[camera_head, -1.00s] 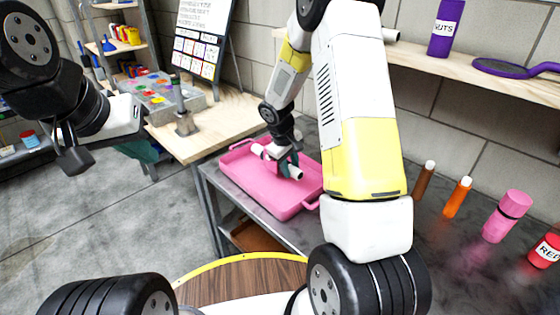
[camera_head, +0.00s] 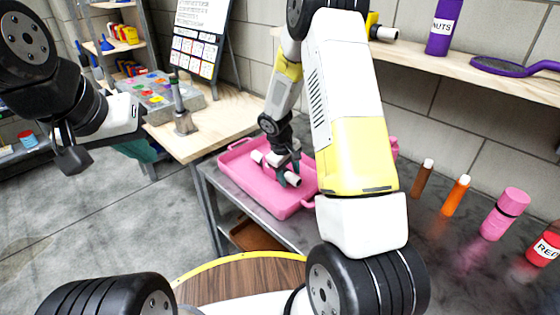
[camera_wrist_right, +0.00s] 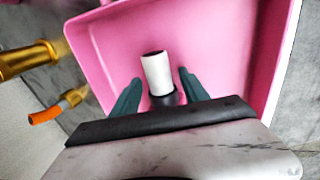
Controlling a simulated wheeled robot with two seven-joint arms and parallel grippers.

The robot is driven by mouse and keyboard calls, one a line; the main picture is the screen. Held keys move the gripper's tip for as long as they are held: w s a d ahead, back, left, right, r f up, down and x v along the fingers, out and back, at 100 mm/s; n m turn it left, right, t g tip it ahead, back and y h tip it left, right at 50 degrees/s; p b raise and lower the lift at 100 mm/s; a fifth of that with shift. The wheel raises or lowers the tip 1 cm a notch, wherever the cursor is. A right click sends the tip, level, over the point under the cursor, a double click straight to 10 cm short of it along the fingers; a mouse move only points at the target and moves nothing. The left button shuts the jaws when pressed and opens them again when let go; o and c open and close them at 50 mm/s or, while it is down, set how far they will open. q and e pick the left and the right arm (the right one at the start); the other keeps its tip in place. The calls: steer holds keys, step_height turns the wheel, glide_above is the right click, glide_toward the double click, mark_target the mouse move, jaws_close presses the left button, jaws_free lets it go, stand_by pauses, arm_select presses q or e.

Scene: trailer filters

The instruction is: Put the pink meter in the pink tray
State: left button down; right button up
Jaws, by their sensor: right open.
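The pink tray (camera_head: 238,178) lies on the grey metal bench, and its inside fills much of the right wrist view (camera_wrist_right: 100,50). My right gripper (camera_head: 285,176) is open over the tray, its green fingers (camera_wrist_right: 160,88) spread apart. A white cylinder with a dark end (camera_wrist_right: 156,72) shows between the fingers; in the head view its white end (camera_head: 293,180) sticks out past them. I cannot tell whether it touches the tray floor. No pink surface shows on it, so I cannot confirm it as the pink meter. My left gripper (camera_head: 95,148) is off at the left, away from the bench.
Part of another pink thing (camera_head: 394,149) shows behind my right arm. A wooden table (camera_head: 215,135) adjoins at left. The wall shelf (camera_head: 430,62) is above.

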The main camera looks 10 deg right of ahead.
steer(key=s+a+r+m+t+y, duration=0.1)
steer(key=s+r, duration=0.3)
steer(key=r, duration=0.4)
steer(key=s+r+m, duration=0.1)
steer(key=s+r, duration=0.3)
steer(key=r, duration=0.5)
steer(key=s+a+r+m+t+y, duration=0.1)
steer(key=s+r, duration=0.3)
steer(key=r, duration=0.4)
steer(key=s+a+r+m+t+y, duration=0.1)
steer(key=s+r, duration=0.2)
steer(key=s, duration=0.4)
steer(key=s+r+m+t+y, duration=0.1)
steer(key=s+r+m, duration=0.1)
steer(key=s+r, duration=0.2)
steer(key=s, duration=0.3)
steer(key=shift+a+t+y, duration=0.3)
steer(key=shift+a, duration=0.1)
